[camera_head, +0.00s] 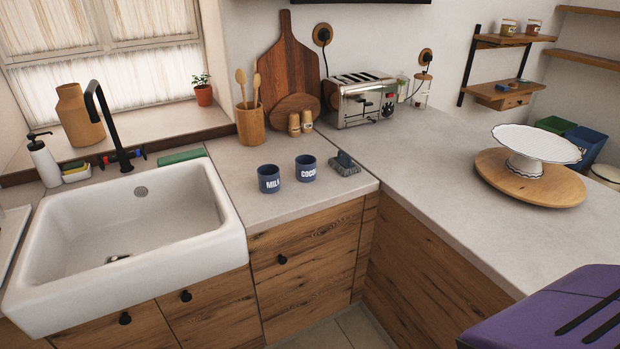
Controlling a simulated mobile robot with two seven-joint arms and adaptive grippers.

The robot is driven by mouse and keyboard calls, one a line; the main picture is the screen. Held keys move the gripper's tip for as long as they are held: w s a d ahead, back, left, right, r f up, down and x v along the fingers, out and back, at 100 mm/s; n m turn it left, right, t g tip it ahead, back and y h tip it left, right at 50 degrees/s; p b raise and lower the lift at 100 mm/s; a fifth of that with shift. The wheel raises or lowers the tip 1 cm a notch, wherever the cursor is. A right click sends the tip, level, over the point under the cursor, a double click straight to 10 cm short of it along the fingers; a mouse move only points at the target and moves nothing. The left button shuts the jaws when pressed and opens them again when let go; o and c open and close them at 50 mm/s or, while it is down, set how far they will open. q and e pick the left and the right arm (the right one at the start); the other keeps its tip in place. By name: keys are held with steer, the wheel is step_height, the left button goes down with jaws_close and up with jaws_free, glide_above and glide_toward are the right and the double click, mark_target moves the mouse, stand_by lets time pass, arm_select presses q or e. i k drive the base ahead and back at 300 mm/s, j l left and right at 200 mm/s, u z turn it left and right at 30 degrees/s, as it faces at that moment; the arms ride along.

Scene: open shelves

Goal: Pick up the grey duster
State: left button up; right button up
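The grey duster (345,164) lies on the countertop near the inner corner, just right of two dark blue mugs. It has a blue-grey raised handle and a fluffy grey base. Nothing covers it. Neither of my grippers shows in the head view.
The MILK mug (269,179) and COCOA mug (306,169) stand left of the duster. A toaster (361,98) stands behind it. A white sink (130,240) is at left. A cake stand (535,145) on a round board is at right. The counter between is clear.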

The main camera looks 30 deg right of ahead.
mark_target(343, 164)
steer(key=k+l, duration=0.1)
steer(key=l, duration=0.25)
steer(key=k+l, duration=0.1)
steer(key=l, duration=0.3)
steer(key=k+l, duration=0.1)
steer(key=l, duration=0.25)
steer(key=k+l, duration=0.1)
steer(key=l, duration=0.3)
steer(key=k+l, duration=0.1)
steer(key=l, duration=0.25)
